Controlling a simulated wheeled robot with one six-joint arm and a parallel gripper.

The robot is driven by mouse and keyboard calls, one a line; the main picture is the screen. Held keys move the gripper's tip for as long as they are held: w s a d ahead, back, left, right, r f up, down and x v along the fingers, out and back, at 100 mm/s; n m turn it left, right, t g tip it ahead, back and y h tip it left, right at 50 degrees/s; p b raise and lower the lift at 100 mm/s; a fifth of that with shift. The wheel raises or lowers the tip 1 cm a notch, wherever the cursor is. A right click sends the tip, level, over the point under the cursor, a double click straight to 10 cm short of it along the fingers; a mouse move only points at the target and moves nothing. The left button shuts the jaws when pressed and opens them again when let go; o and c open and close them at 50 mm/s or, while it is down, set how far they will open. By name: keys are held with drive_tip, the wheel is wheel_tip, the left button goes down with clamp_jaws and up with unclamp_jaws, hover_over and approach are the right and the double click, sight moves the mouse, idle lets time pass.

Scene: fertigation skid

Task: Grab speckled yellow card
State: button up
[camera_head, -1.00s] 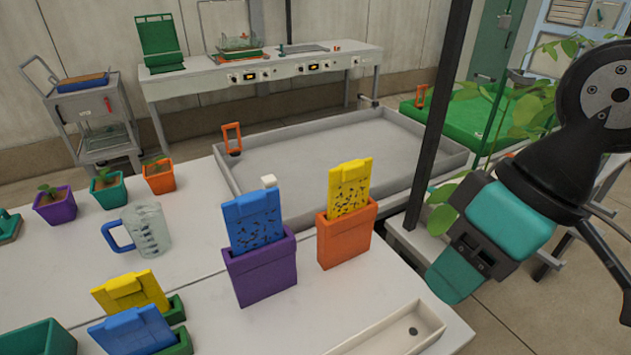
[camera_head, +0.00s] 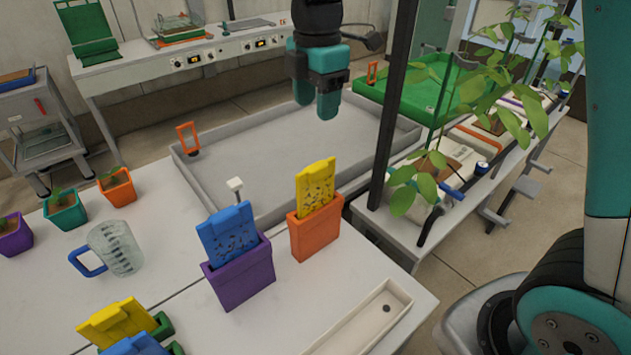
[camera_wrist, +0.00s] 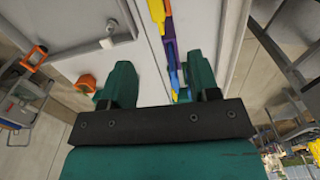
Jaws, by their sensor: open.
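The speckled yellow card (camera_head: 316,182) stands upright in an orange holder (camera_head: 317,233) on the white bench, its upper part sticking out. My gripper (camera_head: 315,100) is open and empty. It hangs above and beyond the card in the head view, fingers pointing down, clear of everything. In the wrist view my gripper's two teal fingers (camera_wrist: 161,80) are spread apart. A yellow piece (camera_wrist: 157,10) shows at the top there, near blue and purple pieces; I cannot tell for sure which card it is.
A speckled blue card (camera_head: 228,234) stands in a purple holder (camera_head: 243,275) left of the orange one. A jug (camera_head: 117,248), a white trough (camera_head: 362,322), a dark post (camera_head: 388,130) and leafy plants (camera_head: 500,95) are around.

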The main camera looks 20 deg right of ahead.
sight(316, 165)
drive_tip(key=shift+n, duration=0.3)
drive_tip(key=f, duration=0.4)
drive_tip(key=f+p, duration=0.1)
drive_tip(key=f, duration=0.3)
drive_tip(key=f+p, duration=0.1)
drive_tip(key=f, duration=0.3)
drive_tip(key=shift+w+d, duration=0.1)
drive_tip(key=shift+w, duration=0.3)
drive_tip(key=shift+f+p, duration=1.3)
drive_tip(key=shift+f, duration=1.4)
drive_tip(key=c, duration=1)
drive_tip(key=shift+r, duration=0.1)
